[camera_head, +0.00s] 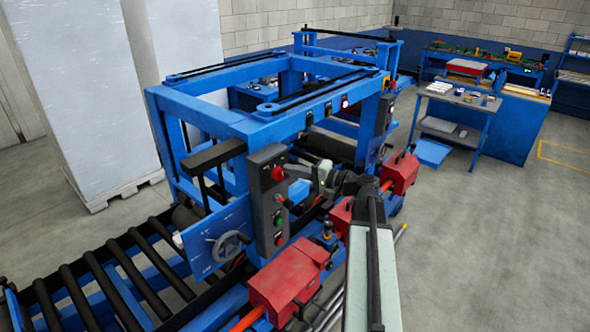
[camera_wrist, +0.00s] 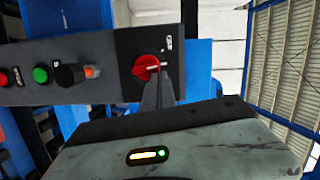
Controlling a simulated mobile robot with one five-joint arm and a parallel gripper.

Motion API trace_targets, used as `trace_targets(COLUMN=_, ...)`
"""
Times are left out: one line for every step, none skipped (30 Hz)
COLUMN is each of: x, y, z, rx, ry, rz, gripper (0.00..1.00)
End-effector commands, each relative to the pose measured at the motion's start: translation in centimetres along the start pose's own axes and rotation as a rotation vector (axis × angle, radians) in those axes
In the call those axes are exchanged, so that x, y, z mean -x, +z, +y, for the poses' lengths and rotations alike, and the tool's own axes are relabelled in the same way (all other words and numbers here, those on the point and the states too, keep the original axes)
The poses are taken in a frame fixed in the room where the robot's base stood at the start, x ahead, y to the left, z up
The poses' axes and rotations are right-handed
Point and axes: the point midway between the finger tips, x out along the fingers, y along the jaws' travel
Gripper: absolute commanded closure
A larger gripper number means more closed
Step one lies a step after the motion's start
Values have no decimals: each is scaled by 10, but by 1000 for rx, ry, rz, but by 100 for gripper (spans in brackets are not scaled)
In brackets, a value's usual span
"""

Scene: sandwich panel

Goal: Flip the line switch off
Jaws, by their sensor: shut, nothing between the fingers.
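The line switch is a red rotary knob (camera_wrist: 146,66) with a pale pointer line, on a black plate at one end of a dark grey control box (camera_wrist: 100,60) in the wrist view. In the head view the red knob (camera_head: 278,173) is at the top of the upright control box (camera_head: 264,212). My gripper (camera_wrist: 157,76) is shut and empty, its fingertips at the knob's edge in the wrist view. I cannot tell whether they touch it. In the head view my gripper (camera_head: 297,174) reaches left toward the knob. The fingers hide part of the knob.
The same box carries a green button (camera_wrist: 40,74), a black selector (camera_wrist: 70,75) and a red button (camera_wrist: 4,79). A blue machine frame (camera_head: 250,125) stands behind. Red motor housings (camera_head: 288,280) and a handwheel (camera_head: 228,246) are close by. The floor at right (camera_head: 480,240) is clear.

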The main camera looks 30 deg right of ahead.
Motion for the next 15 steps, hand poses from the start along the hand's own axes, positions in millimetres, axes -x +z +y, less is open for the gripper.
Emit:
trace_targets(x=-2, y=2, z=-2, rx=0, ry=-1, rz=-3, gripper=100)
trace_targets(x=-3, y=4, z=-3, rx=0, ry=-1, rz=-5, gripper=100)
trace_targets(x=-4, y=5, z=-4, rx=0, ry=-1, rz=-6, gripper=100)
trace_targets(x=-5, y=6, z=-4, rx=0, ry=-1, rz=-7, gripper=100)
trace_targets(x=-5, y=7, z=-5, rx=0, ry=-1, rz=-8, gripper=100)
trace_targets(x=-6, y=8, z=-5, rx=0, ry=-2, rz=-9, gripper=100)
trace_targets(x=-6, y=8, z=-6, rx=0, ry=-2, rz=-9, gripper=100)
trace_targets(x=-6, y=8, z=-5, rx=-1, ry=-2, rz=-10, gripper=100)
trace_targets(x=-7, y=8, z=-5, rx=-1, ry=-2, rz=-10, gripper=100)
trace_targets(x=-7, y=8, z=-5, rx=-1, ry=-2, rz=-10, gripper=100)
trace_targets(x=-7, y=8, z=-5, rx=-1, ry=-2, rz=-10, gripper=100)
trace_targets(x=-7, y=8, z=-5, rx=-1, ry=-2, rz=-11, gripper=100)
trace_targets(x=-7, y=8, z=-5, rx=-1, ry=-2, rz=-11, gripper=100)
trace_targets(x=-7, y=7, z=-6, rx=-1, ry=-2, rz=-10, gripper=100)
trace_targets(x=-7, y=5, z=-8, rx=-1, ry=-2, rz=-11, gripper=100)
